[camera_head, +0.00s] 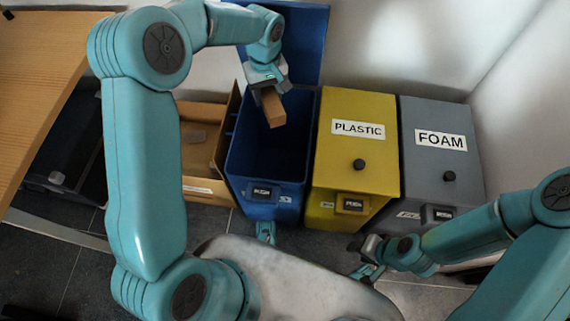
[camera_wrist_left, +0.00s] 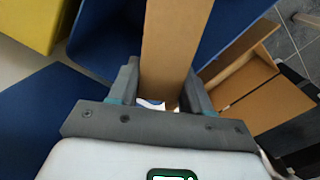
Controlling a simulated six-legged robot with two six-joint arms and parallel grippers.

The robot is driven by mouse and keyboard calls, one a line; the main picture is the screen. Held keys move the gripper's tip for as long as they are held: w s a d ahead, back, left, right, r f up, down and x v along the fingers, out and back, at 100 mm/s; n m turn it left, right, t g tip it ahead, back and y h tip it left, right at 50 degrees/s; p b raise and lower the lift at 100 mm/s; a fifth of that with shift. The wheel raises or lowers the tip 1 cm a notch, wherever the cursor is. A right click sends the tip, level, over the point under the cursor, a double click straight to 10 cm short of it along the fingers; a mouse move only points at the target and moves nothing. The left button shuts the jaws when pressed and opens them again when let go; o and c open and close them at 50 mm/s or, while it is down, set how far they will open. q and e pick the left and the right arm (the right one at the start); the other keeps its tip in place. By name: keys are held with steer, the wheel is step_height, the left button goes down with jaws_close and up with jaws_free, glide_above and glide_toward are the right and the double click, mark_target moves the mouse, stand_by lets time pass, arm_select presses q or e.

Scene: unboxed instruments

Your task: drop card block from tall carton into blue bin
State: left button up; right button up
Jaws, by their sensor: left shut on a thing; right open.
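The card block (camera_head: 273,108) is a brown cardboard piece. My left gripper (camera_head: 267,88) is shut on it and holds it above the open blue bin (camera_head: 259,188), near the bin's back. In the left wrist view the card block (camera_wrist_left: 172,45) stretches away between the two fingers (camera_wrist_left: 160,90). The blue bin's lid (camera_head: 305,45) stands open behind. A tall open carton (camera_head: 228,125) stands left of the blue bin; it may be the tall carton. My right gripper (camera_head: 362,258) is open and empty at the lower right, away from the bins.
A yellow bin (camera_head: 355,180) labelled PLASTIC and a grey bin (camera_head: 440,175) labelled FOAM stand closed to the right of the blue bin. A wooden table (camera_head: 35,70) is at the left, with a dark case (camera_head: 70,165) below.

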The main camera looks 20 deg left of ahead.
arm_select(q)
steer(key=shift+s+a+f, duration=0.1)
steer(key=shift+a+f, duration=0.2)
steer(key=shift+f, duration=0.3)
steer(key=shift+s+a+f, duration=0.1)
steer(key=shift+a+f, duration=0.2)
steer(key=shift+f, duration=0.3)
steer(key=shift+s+a+f+b, duration=0.1)
steer(key=shift+a+b, duration=0.05)
steer(key=shift+b, duration=0.2)
steer(key=shift+s+f, duration=0.1)
steer(key=shift+f, duration=0.1)
step_height(320, 180, down, 5)
steer(key=b, duration=0.4)
steer(key=shift+f, duration=0.15)
arm_select(e)
steer(key=f, duration=0.3)
steer(key=w+d+f, duration=0.1)
steer(key=shift+w+d+f, duration=0.1)
steer(key=shift+f, duration=0.1)
arm_select(q)
steer(key=o, duration=1.1)
